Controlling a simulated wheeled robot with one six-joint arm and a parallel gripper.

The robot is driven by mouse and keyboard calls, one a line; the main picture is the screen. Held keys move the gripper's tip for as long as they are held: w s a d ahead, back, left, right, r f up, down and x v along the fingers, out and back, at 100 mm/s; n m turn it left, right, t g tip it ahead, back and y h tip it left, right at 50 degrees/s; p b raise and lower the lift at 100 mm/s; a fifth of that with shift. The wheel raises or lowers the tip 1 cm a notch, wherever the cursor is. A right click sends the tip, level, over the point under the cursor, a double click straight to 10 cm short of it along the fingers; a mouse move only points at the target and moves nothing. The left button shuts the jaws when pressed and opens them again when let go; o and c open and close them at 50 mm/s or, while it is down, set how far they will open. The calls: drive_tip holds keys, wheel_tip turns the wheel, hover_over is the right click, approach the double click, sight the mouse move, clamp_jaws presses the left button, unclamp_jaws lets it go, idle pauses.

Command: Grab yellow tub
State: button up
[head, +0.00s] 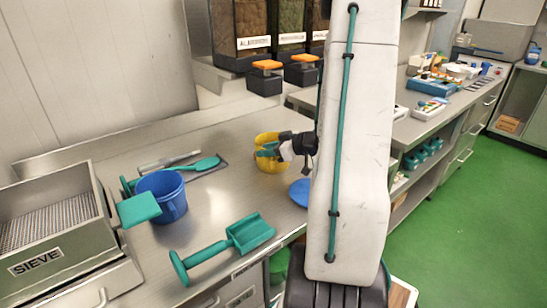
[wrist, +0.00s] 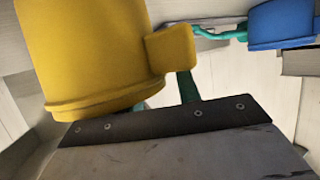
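The yellow tub (head: 272,165) stands on the steel counter near the middle of the head view, partly hidden by my gripper. In the wrist view the tub (wrist: 85,45) fills the upper left, close to the camera, with a tab or handle (wrist: 170,52) sticking out at its right. My gripper (head: 268,150) is at the tub, its green fingers against or just in front of it. In the wrist view the fingers (wrist: 165,90) show with a gap between them near their bases. Their tips are hidden behind the tub and tab, so I cannot tell whether they grip it.
A blue bucket (head: 163,196) stands to the left, with a green scoop (head: 248,234) in front and a green brush or spatula (head: 203,164) behind. A blue round item (head: 300,192) lies close to the tub's right. The sieve machine (head: 55,235) is at far left.

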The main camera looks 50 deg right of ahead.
clamp_jaws()
drive_tip(key=shift+s+a+f, duration=0.1)
idle(1.3)
